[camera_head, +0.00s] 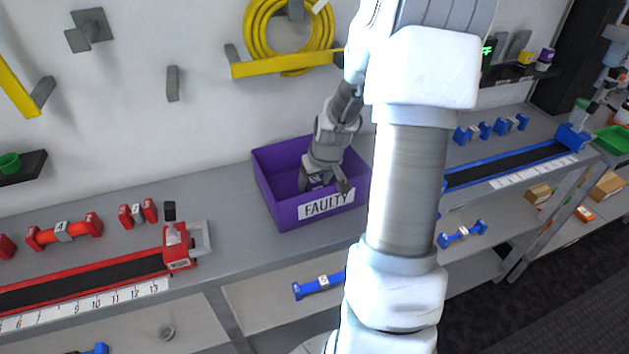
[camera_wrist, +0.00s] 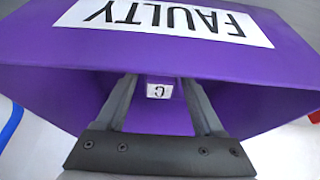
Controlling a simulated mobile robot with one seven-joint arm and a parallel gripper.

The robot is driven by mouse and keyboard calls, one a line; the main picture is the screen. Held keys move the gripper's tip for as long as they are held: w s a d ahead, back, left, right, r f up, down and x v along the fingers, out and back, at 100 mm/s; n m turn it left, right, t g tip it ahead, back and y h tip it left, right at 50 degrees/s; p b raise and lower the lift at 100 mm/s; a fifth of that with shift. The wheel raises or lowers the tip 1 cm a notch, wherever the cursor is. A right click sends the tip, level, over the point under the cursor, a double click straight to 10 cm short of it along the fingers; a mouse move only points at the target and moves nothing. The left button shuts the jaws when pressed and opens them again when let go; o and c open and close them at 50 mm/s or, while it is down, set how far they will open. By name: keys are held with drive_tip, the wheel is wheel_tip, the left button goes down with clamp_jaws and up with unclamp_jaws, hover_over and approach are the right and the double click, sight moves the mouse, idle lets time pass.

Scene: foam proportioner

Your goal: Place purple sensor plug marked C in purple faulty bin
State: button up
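The purple faulty bin (camera_head: 285,207) stands on the grey counter against the wall, with a white FAULTY label on its front; it also fills much of the wrist view (camera_wrist: 60,85). My gripper (camera_head: 325,185) reaches down inside the bin. In the wrist view my gripper (camera_wrist: 160,85) has its two fingers spread apart, with gaps on both sides of the purple plug. The purple sensor plug (camera_wrist: 159,90), with a white face marked C, is inside the bin between the fingers. Whether it touches the bin floor is hard to tell.
A red measuring rail (camera_head: 180,250) and red plugs (camera_head: 65,230) lie left of the bin. A blue rail (camera_head: 510,165) and blue plugs are on the right. A yellow hose (camera_head: 260,35) hangs on the wall above. My arm hides part of the counter.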

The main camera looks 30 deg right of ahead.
drive_tip(key=shift+r, duration=0.1)
drive_tip(key=shift+r, duration=0.25)
drive_tip(key=p+v, duration=0.2)
drive_tip(key=v, duration=0.9)
drive_tip(key=shift+s+r, duration=0.15)
drive_tip(key=shift+r, duration=0.15)
drive_tip(key=shift+a, duration=0.1)
